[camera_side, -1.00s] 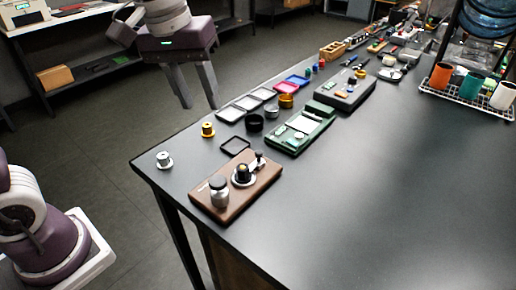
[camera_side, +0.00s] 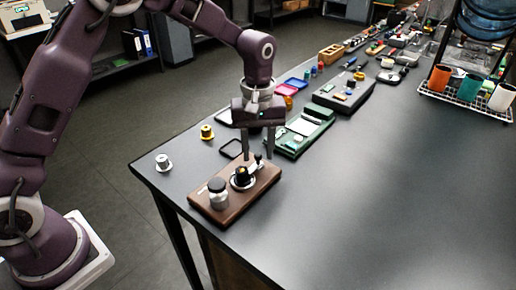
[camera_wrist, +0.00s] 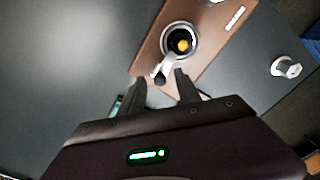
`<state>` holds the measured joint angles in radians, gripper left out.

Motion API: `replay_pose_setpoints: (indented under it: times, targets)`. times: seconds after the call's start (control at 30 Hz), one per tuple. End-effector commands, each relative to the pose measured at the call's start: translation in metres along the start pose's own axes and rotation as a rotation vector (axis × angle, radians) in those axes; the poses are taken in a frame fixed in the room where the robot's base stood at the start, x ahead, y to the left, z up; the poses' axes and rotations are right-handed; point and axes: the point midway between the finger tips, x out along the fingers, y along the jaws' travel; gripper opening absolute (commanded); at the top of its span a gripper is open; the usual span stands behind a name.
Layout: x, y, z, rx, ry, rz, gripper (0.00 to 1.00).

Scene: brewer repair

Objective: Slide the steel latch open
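The steel latch (camera_wrist: 165,68) is a light metal arm with a dark knob at its end, beside a round black-and-steel fitting with a yellow centre (camera_wrist: 182,42). Both sit on a brown base (camera_side: 223,204) at the near end of the table; the latch also shows in the side view (camera_side: 255,164). My gripper (camera_side: 258,157) points down over the far edge of the base, with its fingers apart. In the wrist view my gripper (camera_wrist: 160,78) has its fingertips on either side of the knob, with gaps visible. Whether they touch it I cannot tell.
A steel jar with a dark lid (camera_side: 218,193) stands on the near part of the base. A green unit (camera_side: 302,132) lies behind.

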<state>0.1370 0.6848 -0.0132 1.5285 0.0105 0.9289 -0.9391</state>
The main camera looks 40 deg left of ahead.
Motion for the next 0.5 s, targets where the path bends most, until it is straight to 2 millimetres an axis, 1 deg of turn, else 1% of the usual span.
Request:
replay_pose_setpoints:
  times: [0.07,0.17,0.2,0.27,0.3,0.5]
  targets:
    - [-0.0003,0.0,-0.0001,0.0,0.0,0.0,0.4]
    - [-0.0005,0.0,-0.0001,0.0,0.0,0.0,0.22]
    - [-0.0005,0.0,-0.0001,0.0,0.0,0.0,0.14]
    - [-0.0006,0.0,-0.0001,0.0,0.0,0.001,0.02]
    - [-0.0006,0.0,-0.0001,0.0,0.0,0.0,0.0]
    - [-0.0008,0.0,-0.0002,0.0,0.0,0.001,0.0]
